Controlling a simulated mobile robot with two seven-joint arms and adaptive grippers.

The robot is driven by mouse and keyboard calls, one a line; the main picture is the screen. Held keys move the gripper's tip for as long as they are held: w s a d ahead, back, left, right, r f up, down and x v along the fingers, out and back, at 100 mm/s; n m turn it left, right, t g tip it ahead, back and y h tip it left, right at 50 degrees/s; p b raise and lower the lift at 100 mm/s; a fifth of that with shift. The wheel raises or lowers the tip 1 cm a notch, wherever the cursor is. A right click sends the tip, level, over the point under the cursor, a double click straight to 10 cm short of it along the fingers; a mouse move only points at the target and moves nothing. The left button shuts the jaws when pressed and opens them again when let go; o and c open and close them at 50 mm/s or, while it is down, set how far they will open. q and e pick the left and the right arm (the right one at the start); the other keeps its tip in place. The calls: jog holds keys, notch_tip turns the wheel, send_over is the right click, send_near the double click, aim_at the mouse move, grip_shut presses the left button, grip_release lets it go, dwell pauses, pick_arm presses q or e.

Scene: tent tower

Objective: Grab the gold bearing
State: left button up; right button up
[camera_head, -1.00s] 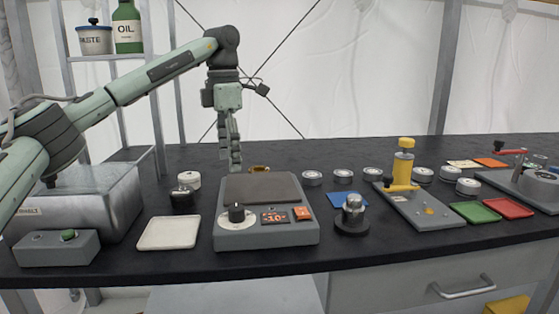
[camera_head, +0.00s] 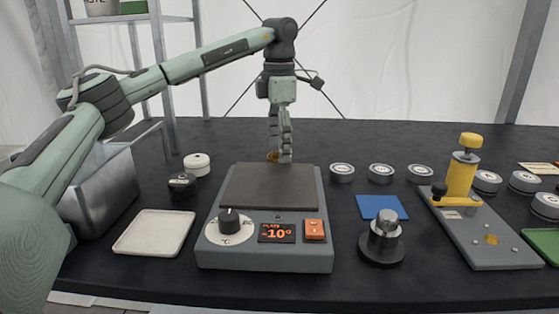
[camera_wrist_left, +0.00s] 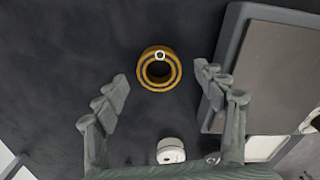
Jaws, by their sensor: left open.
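The gold bearing (camera_wrist_left: 144,72) lies on the black tabletop in the left wrist view. It is a ring with a small pale round mark near its top edge. My left gripper (camera_head: 281,157) points down there. In the left wrist view the left gripper (camera_wrist_left: 160,76) is open, with its fingertips spread to either side of the bearing and not touching it. My right gripper is out of view.
The grey hot plate (camera_head: 268,187), reading -10, stands close beside the left gripper. A white canister (camera_head: 197,165) and a dark one (camera_head: 182,186) are to its left. Several round tins stand right of it. A yellow press (camera_head: 462,178) is at the right.

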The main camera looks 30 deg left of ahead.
pick_arm(q)
jog(key=shift+f, duration=0.75)
jog(key=shift+c, duration=0.5)
jog(key=shift+w, duration=0.1)
jog(key=c, duration=1.2)
jog(key=shift+c, duration=0.4)
jog(key=shift+r, duration=0.2)
